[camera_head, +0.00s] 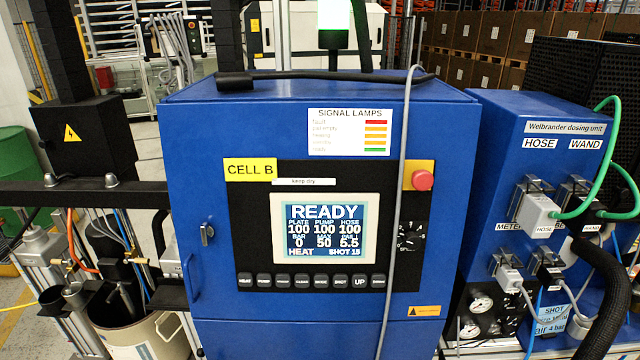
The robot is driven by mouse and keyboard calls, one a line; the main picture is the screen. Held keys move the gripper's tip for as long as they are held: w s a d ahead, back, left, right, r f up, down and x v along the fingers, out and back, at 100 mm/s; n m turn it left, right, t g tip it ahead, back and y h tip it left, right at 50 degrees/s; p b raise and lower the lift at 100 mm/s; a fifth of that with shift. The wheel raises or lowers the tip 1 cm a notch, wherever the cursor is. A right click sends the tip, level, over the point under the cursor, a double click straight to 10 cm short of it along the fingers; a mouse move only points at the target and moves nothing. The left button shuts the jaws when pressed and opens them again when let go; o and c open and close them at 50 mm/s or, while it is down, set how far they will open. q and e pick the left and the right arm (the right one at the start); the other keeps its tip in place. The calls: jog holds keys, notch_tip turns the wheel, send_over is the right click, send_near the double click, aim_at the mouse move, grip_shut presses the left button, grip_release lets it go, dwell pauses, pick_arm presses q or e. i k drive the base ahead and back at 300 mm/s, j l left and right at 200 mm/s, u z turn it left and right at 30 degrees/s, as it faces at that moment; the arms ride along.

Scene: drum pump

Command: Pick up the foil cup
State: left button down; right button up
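I cannot make out a foil cup in the head view. Neither of my grippers is in view. The blue control cabinet (300,130) marked CELL B fills the middle. Its screen (325,228) reads READY, with PLATE, PUMP and HOSE each at 100, BAR 0, MAX 50 and SHOT 15. At the lower left, a beige pail (150,335) stands under the pump frame, partly cut off by the picture's edge. Small dark cylindrical parts (73,294) sit beside it; I cannot tell what they are.
A blue dosing unit (500,150) with green hoses (585,200) and a thick black hose (608,290) stands at the right. A grey cable (401,150) hangs down the cabinet front, near a red button (422,180). A black crossbar (90,192) spans the left.

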aim_at(577, 329)
jog(key=z, duration=1.8)
jog(key=u, duration=1)
jog(key=i+l+u, duration=0.1)
jog(key=l+u, duration=0.45)
jog(key=u, duration=0.2)
jog(key=l+u, duration=0.65)
jog(key=l, duration=0.2)
jog(key=k+l+u, duration=0.25)
jog(key=l, duration=0.25)
jog(key=k+l, duration=0.1)
jog(key=l, duration=0.25)
jog(key=l+u, duration=0.15)
jog(key=l, duration=0.25)
jog(key=k+l, duration=0.15)
jog(key=l, duration=0.2)
